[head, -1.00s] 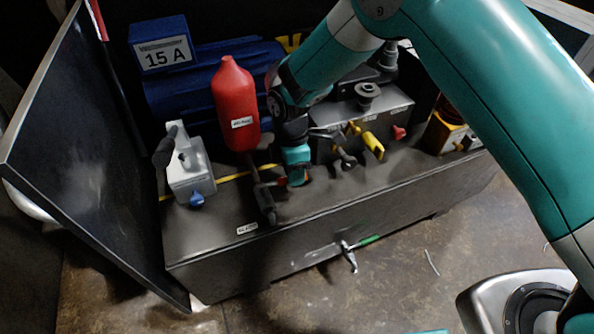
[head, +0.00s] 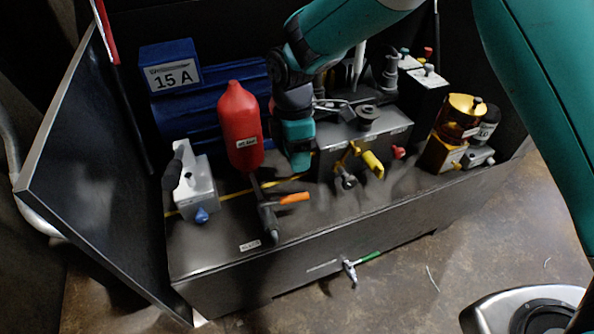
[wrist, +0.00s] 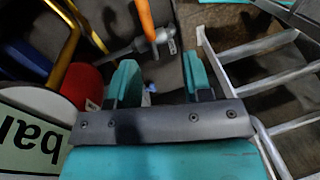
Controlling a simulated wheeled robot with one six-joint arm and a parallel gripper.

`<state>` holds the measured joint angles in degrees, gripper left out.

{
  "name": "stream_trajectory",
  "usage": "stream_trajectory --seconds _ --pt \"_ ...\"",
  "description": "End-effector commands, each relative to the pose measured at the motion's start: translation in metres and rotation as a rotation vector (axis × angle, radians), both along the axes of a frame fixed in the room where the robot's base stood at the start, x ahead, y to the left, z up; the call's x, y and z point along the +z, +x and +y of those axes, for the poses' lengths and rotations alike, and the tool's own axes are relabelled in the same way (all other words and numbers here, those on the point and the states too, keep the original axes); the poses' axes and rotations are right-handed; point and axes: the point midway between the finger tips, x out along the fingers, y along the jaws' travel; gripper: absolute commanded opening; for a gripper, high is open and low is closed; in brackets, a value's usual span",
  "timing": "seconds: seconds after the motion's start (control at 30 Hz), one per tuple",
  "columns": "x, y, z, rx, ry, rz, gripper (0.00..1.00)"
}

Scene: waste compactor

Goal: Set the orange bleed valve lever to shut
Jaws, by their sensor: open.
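The orange bleed valve lever (head: 294,198) points right from a dark pipe valve (head: 267,215) in front of the red bottle, sideways to the pipe. In the wrist view the orange lever (wrist: 145,17) shows at the top, beyond the fingertips. My gripper (head: 299,167) is above and behind the lever in the head view, apart from it. In the wrist view my gripper (wrist: 160,80) is open, with two teal fingers spread and nothing held between them.
A red bottle (head: 240,130) stands close left of my gripper. A yellow-handled valve (head: 372,163) and a dark block are at right. A white block with a black lever (head: 196,190) is at left. A green-handled valve (head: 366,258) is on the front face. An open panel (head: 90,180) stands at far left.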

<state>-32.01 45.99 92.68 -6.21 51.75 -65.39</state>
Motion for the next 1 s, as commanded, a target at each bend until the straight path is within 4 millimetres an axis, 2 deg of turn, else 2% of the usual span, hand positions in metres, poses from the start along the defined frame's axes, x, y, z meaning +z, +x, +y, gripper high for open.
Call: stream_trajectory --seconds 0.03,0.1,0.3,0.47,0.73,0.77,0.87,0.93,1.0 --pt "0.017 0.001 0.000 0.000 0.003 -0.004 0.45" --pt "0.033 0.001 0.000 0.000 0.003 -0.004 0.45" --pt "0.065 0.000 0.001 0.000 0.002 -0.002 0.45" --pt "0.075 0.000 0.000 0.000 0.001 -0.001 0.45" --pt "0.076 0.000 0.000 0.000 0.001 0.000 0.45" --pt "0.076 0.000 0.000 0.000 0.001 0.000 0.43" --pt "0.080 -0.001 -0.002 -0.014 0.003 -0.003 0.20" --pt "0.091 -0.006 -0.008 -0.054 0.011 -0.011 0.04" --pt "0.108 -0.015 -0.020 -0.130 0.025 -0.024 0.00"
